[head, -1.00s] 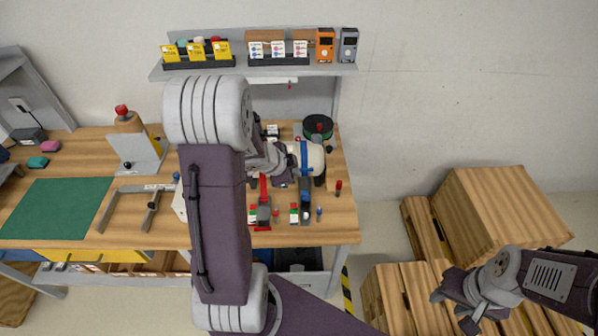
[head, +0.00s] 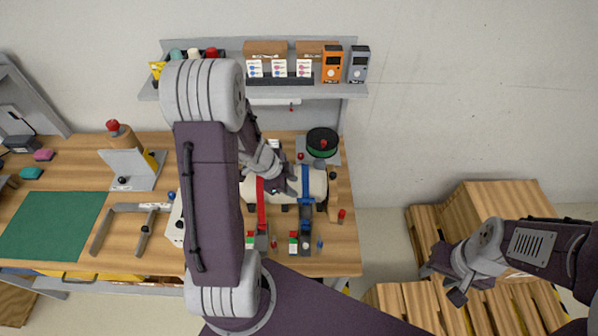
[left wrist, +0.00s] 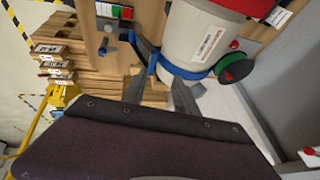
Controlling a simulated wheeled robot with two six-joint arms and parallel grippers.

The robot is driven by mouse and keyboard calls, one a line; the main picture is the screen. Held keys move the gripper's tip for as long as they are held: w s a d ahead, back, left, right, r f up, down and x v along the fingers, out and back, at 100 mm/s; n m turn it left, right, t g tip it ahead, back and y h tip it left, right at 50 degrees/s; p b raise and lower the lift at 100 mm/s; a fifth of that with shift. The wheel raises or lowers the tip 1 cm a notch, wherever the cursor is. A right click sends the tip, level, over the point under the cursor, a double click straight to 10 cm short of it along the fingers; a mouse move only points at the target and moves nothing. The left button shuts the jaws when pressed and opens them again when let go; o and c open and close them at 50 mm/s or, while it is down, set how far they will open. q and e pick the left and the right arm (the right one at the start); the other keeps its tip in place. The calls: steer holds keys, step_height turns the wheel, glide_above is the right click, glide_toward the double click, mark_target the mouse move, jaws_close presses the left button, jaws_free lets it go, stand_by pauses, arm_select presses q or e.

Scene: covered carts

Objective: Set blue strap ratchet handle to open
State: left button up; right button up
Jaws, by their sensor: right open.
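The blue strap (head: 305,206) goes around a white cylinder (head: 318,184) lying on the workbench. It also shows in the left wrist view (left wrist: 185,70), around the cylinder. Its dark ratchet (head: 305,240) lies at the strap's near end, beside a red, white and green label block (head: 294,243). I cannot tell the handle's angle. My left gripper (head: 290,186) is over the cylinder between the red and blue straps. Its fingers (left wrist: 160,92) are apart and empty in the left wrist view, close to the blue strap. My right gripper (head: 449,284) is open and empty, right of the bench.
A red strap (head: 261,205) runs parallel on the left. A green-rimmed spool (head: 322,142) stands behind the cylinder and a red-topped peg (head: 341,215) stands at the right. A shelf (head: 300,91) hangs above. Wooden crates (head: 500,205) stand right of the bench.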

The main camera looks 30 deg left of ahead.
mark_target(308, 199)
arm_select(q)
steer(key=b+x, duration=0.1)
steer(key=x, duration=0.1)
steer(key=b+x, duration=0.1)
steer(key=x, duration=0.2)
steer(key=d+b+x, duration=0.1)
steer(key=b+x, duration=0.1)
steer(key=shift+s+d+f, duration=0.1)
steer(key=shift+s+f, duration=0.15)
steer(key=shift+w+d+f, duration=0.1)
steer(key=shift+d+f, duration=0.1)
steer(key=shift+f, duration=0.05)
steer(key=shift+d, duration=0.1)
steer(key=shift+s+d+r, duration=0.1)
steer(key=shift+s, duration=0.2)
steer(key=shift+w, duration=0.2)
jaws_close()
arm_select(e)
steer(key=f, duration=0.1)
steer(key=s+f, duration=0.1)
steer(key=f, duration=0.1)
steer(key=shift+d+f, duration=0.1)
steer(key=shift+d, duration=0.05)
steer(key=shift+w, duration=0.1)
